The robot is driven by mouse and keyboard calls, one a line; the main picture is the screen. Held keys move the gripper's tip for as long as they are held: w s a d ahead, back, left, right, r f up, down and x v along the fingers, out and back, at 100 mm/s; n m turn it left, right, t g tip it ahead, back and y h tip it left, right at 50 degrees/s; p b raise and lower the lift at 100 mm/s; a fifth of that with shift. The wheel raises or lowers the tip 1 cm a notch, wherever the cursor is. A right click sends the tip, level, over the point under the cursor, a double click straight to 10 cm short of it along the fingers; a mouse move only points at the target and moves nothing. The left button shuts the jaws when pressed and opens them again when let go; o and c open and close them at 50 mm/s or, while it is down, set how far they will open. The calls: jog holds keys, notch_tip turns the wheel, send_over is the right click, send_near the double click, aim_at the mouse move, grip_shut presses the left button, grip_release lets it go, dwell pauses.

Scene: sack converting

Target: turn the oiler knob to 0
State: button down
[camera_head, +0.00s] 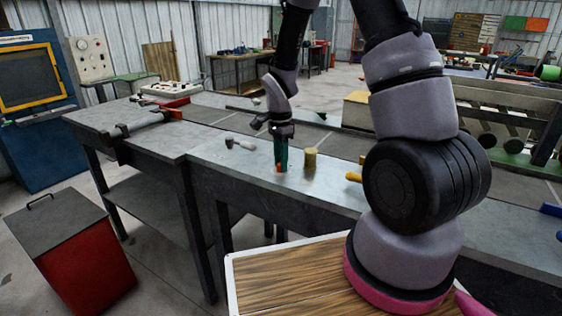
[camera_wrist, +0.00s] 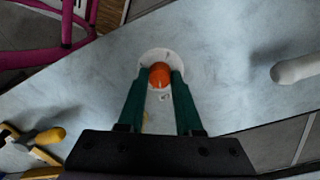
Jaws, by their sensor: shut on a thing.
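The oiler knob is a round orange knob (camera_wrist: 160,74) on a white disc (camera_wrist: 148,57) on the grey bench top. In the wrist view my gripper (camera_wrist: 161,71) has its two green fingers on either side of the knob and is shut on it. In the head view my gripper (camera_head: 280,165) points straight down at the bench, and a bit of orange shows at its fingertips. A small dark mark shows on the pale surface just below the knob in the wrist view. I cannot read a 0 or any pointer, so the knob's setting is unclear.
A brass-coloured cylinder (camera_head: 310,160) stands just right of my gripper. A pale-headed tool (camera_head: 240,144) lies to its left. A yellow handle (camera_head: 354,177) lies nearer my arm. A red bin (camera_head: 85,255) stands on the floor at left. Bare bench top surrounds the knob.

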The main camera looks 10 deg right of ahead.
jog(key=n, duration=0.4)
jog(key=shift+n, duration=0.3)
jog(key=n, duration=0.3)
jog(key=shift+n, duration=0.4)
jog(key=n, duration=0.9)
jog(key=shift+t, duration=0.3)
jog(key=n, duration=1.2)
jog(key=shift+n, duration=0.4)
